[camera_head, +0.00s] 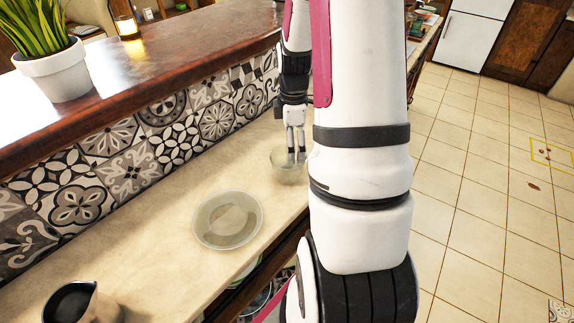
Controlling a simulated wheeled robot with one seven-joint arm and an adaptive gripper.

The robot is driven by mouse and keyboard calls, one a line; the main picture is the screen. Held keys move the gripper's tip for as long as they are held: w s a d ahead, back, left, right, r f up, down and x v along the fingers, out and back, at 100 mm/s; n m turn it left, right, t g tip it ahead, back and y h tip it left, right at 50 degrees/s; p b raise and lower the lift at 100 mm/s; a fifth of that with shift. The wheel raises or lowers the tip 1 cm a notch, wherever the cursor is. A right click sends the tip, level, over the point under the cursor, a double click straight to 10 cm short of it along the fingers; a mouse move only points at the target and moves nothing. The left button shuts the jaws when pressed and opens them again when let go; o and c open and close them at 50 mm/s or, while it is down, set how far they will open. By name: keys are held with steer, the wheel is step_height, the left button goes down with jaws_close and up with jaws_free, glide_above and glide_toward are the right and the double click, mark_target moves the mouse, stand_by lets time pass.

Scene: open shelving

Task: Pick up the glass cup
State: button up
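A clear glass cup (284,173) stands on the pale counter, close to the counter's right edge. My gripper (296,158) points down at the cup, with its two fingertips at or inside the cup's rim. The fingers look close together with a narrow gap. I cannot tell whether they touch the glass. My own arm covers part of the view to the right of the cup.
A glass plate (212,222) lies on the counter (150,262) nearer to me. A dark-topped pitcher (75,304) stands at the bottom left. A tiled wall (130,172) and raised wooden ledge with a potted plant (55,75) border the counter. Open shelving lies below.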

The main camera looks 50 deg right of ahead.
steer(key=shift+w+a+f, duration=0.15)
steer(key=shift+f, duration=0.85)
steer(key=shift+w+a+f, duration=0.1)
steer(key=shift+f, duration=0.85)
steer(key=shift+w+a+f, duration=0.15)
steer(key=shift+f, duration=0.85)
steer(key=shift+c, duration=0.2)
steer(key=c, duration=1.1)
